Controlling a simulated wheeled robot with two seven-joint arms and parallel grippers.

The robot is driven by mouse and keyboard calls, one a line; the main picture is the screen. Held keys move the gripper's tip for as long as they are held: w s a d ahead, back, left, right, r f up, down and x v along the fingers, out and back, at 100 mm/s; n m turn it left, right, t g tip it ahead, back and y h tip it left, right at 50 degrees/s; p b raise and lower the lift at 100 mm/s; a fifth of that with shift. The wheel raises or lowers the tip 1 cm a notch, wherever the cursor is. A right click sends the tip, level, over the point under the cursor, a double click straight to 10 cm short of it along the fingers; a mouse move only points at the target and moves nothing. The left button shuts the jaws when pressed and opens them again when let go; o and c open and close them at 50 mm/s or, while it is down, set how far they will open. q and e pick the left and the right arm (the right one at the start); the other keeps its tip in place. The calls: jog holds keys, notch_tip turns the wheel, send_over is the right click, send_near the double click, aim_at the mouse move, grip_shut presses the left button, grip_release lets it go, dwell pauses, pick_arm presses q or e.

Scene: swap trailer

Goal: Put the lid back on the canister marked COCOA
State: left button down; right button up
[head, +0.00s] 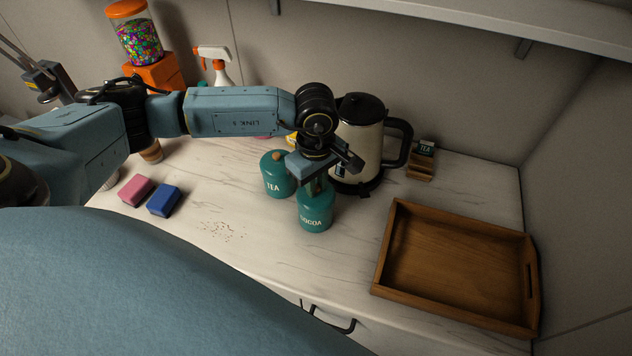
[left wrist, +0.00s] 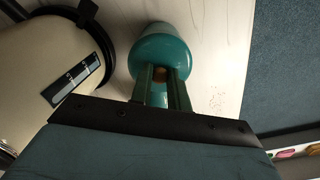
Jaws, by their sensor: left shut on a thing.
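The teal canister marked COCOA (head: 314,218) stands upright on the marble-look counter, left of the wooden tray. My left gripper (head: 318,182) is directly above it, pointing down, with its fingers shut on the lid. In the left wrist view the lid's brown knob (left wrist: 160,74) sits between the two fingers, over the teal canister body (left wrist: 168,42). The fingers and wrist hide much of the lid, and I cannot tell whether it is seated on the rim. My right gripper is not in view.
A teal canister marked TEA (head: 275,178) with its lid on stands close on the left. A cream kettle (head: 358,140) stands just behind. A wooden tray (head: 455,296) is at right. Pink (head: 135,190) and blue (head: 163,201) sponges lie left. Brown crumbs (head: 222,231) dot the front counter.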

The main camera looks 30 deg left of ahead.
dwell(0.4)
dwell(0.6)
pick_arm(q)
jog(key=shift+f+b, duration=0.15)
jog(key=shift+b, duration=0.7)
dwell(0.7)
dwell(0.4)
jog(key=c, duration=0.8)
grip_release()
jog(key=shift+o, duration=0.2)
jog(key=shift+r+p, duration=1.85)
jog(key=shift+r, duration=1.65)
jog(key=shift+c, duration=0.5)
